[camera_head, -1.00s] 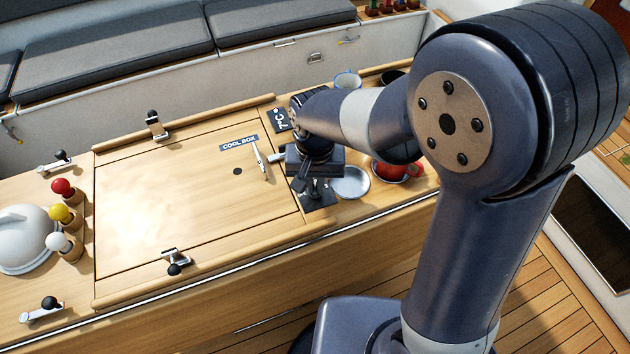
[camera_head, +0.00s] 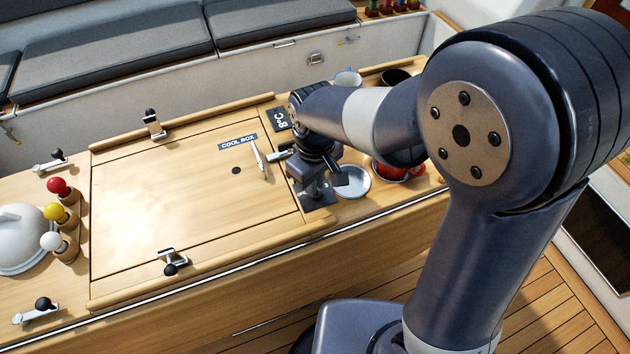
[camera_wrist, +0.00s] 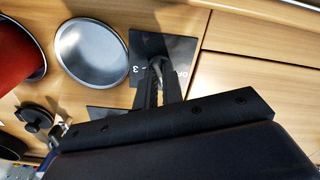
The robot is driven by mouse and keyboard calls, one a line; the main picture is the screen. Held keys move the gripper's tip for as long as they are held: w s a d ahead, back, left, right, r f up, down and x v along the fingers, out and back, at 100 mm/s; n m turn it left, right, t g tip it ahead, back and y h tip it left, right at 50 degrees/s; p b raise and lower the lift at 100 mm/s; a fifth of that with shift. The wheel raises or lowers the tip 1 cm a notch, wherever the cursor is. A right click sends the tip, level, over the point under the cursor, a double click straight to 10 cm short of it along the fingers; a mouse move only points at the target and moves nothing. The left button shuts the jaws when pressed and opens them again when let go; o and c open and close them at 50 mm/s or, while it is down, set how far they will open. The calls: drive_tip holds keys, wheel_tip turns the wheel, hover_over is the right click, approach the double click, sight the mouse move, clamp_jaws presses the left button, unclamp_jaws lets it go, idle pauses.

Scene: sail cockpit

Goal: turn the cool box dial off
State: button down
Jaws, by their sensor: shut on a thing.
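In the head view the plate (camera_head: 322,202) lies at the right end of the cool box lid (camera_head: 170,220). My gripper (camera_wrist: 160,80) points down and is shut on the dial; it also shows in the head view (camera_head: 314,190), where it hides the dial.
A metal dish (camera_head: 353,182) and a red mug (camera_head: 392,171) stand close to the right of my gripper. A raised latch (camera_head: 258,156) stands on its left. The lid's middle is clear.

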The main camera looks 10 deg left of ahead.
drive_tip(key=n, duration=0.5)
drive_tip(key=shift+n, duration=0.3)
drive_tip(key=shift+n+b, duration=0.4)
drive_tip(key=shift+n, duration=1.9)
drive_tip(key=c, duration=1.5)
unclamp_jaws()
drive_tip(key=shift+c, duration=0.2)
drive_tip(key=shift+r, duration=0.1)
wheel_tip(320, 180, up, 11)
drive_tip(key=shift+b, duration=0.3)
drive_tip(key=shift+f, duration=0.3)
wheel_tip(320, 180, down, 11)
drive_tip(key=shift+r+p, duration=0.15)
drive_tip(key=shift+p, duration=0.2)
